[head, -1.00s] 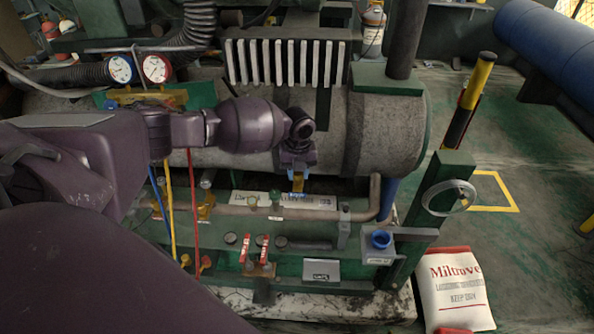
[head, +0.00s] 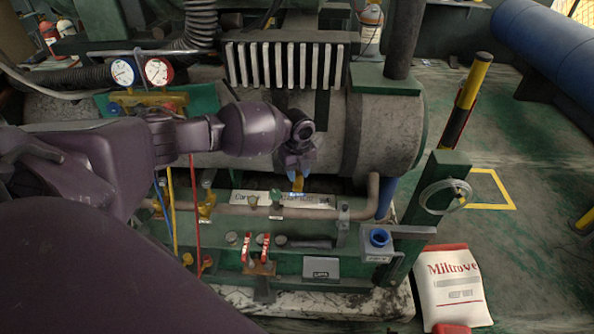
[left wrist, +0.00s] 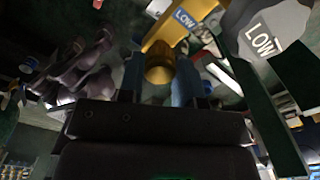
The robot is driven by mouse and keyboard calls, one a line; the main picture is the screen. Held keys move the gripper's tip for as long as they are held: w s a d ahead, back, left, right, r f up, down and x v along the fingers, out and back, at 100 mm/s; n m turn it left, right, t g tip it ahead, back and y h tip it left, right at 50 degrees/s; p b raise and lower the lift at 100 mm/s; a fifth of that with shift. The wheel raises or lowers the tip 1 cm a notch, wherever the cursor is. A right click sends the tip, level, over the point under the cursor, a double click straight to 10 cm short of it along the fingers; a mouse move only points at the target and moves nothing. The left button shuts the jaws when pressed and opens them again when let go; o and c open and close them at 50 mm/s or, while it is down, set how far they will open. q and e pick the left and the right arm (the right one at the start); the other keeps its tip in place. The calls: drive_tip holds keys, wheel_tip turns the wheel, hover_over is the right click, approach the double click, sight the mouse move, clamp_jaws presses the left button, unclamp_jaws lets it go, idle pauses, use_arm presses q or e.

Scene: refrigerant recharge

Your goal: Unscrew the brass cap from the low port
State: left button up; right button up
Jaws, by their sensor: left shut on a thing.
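My left gripper (left wrist: 158,88) has its two blue fingers on either side of the brass cap (left wrist: 160,68) and is shut on it. The cap lies against the yellow-brass low port body (left wrist: 180,28), which carries a blue LOW label. I cannot tell how far the cap is threaded on. In the head view the left gripper (head: 298,173) points down in front of the big grey cylinder, with a bit of the yellow port (head: 298,184) showing at its fingertips. The cap is hidden there. My right gripper is not in view.
A copper-coloured pipe (head: 240,210) runs below the gripper. Two gauges (head: 140,72) with coloured hoses are at the left. A grey LOW tag (left wrist: 265,40) shows in the wrist view.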

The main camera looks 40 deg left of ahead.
use_arm(q)
drive_tip(key=shift+n, duration=0.8)
drive_tip(key=shift+p, duration=0.3)
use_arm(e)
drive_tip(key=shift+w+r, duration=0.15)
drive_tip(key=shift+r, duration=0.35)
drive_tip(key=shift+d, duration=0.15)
use_arm(q)
drive_tip(key=shift+n+p, duration=0.35)
drive_tip(key=shift+n, duration=0.35)
drive_tip(key=shift+n+p, duration=0.45)
drive_tip(key=shift+n, duration=0.65)
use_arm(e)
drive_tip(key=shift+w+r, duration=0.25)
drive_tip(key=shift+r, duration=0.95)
